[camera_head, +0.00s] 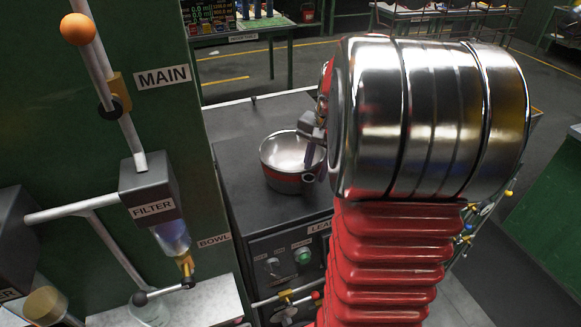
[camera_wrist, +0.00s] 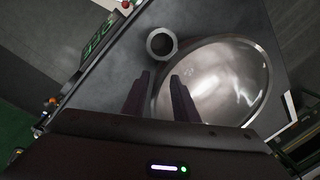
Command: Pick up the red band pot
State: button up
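A shiny metal pot (camera_head: 289,157) stands on the dark counter, with a dull reddish band low on its side. In the wrist view the pot (camera_wrist: 222,80) is seen from above, and its inside looks empty. My gripper (camera_head: 315,163) is at the pot's right edge in the head view, partly hidden behind my arm. In the wrist view my gripper (camera_wrist: 160,88) has its two dark fingers apart. The pot's near-left rim passes between them in the picture, one finger over the inside and one outside. I cannot tell whether they touch it.
A small round grey cylinder (camera_wrist: 161,43) is beside the pot in the wrist view. A green panel (camera_head: 150,45) with a filter (camera_head: 152,200) and pipes rises left of the counter (camera_head: 245,140). The counter front has knobs and a green button (camera_head: 303,255).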

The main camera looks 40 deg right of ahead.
grip_shut()
dwell(1.1)
